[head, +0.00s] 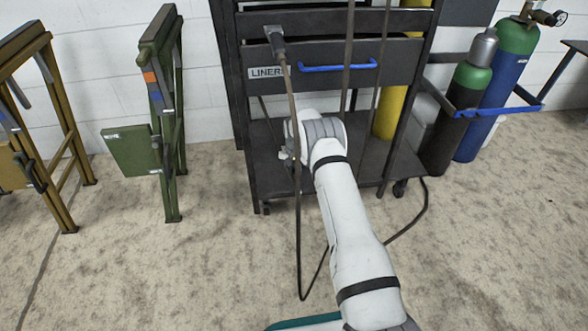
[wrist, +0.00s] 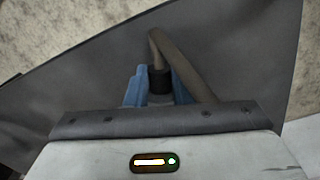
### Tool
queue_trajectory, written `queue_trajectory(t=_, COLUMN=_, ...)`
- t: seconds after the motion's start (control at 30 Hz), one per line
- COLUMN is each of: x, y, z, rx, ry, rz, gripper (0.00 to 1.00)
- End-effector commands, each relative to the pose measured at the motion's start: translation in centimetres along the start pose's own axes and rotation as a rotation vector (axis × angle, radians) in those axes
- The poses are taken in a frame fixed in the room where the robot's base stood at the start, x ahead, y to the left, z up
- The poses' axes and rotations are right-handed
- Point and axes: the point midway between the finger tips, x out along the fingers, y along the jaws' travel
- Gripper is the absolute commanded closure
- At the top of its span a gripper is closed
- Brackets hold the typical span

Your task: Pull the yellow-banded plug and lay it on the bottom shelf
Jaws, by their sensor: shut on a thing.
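My gripper (wrist: 158,84) is shut on a dark plug (wrist: 159,78), with one blue finger on each side of it. A thick brown-grey cable bends away from the plug's end. No yellow band shows on the visible part. The plug is over the dark grey bottom shelf (wrist: 235,60); I cannot tell whether it touches. In the head view my wrist hides the gripper and the held plug, low over the cart's bottom shelf (head: 372,172).
The cart's drawer (head: 400,62) has a blue handle (head: 338,67) and a LINERS label. Cables hang before the cart and loop on the floor. A yellow cylinder (head: 390,112) and green-topped cylinders (head: 512,60) stand right. Green (head: 168,120) and ochre (head: 62,130) frames stand left.

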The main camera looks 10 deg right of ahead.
Motion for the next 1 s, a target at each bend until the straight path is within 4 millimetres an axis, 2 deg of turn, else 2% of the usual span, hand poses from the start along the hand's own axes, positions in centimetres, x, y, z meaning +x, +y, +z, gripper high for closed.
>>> queue_trajectory(t=0.33, x=0.42, y=-0.08, z=-0.02, rx=-0.001, ry=0.001, rz=0.0, gripper=1.0)
queue_trajectory(t=0.37, x=0.42, y=-0.09, z=-0.01, rx=-0.001, ry=0.001, rz=0.0, gripper=0.78)
queue_trajectory(t=0.67, x=0.44, y=-0.12, z=0.02, rx=-0.002, ry=0.001, rz=0.0, gripper=0.53)
queue_trajectory(t=1.0, x=-0.08, y=-0.17, z=0.04, rx=-0.002, ry=0.001, rz=0.0, gripper=0.53)
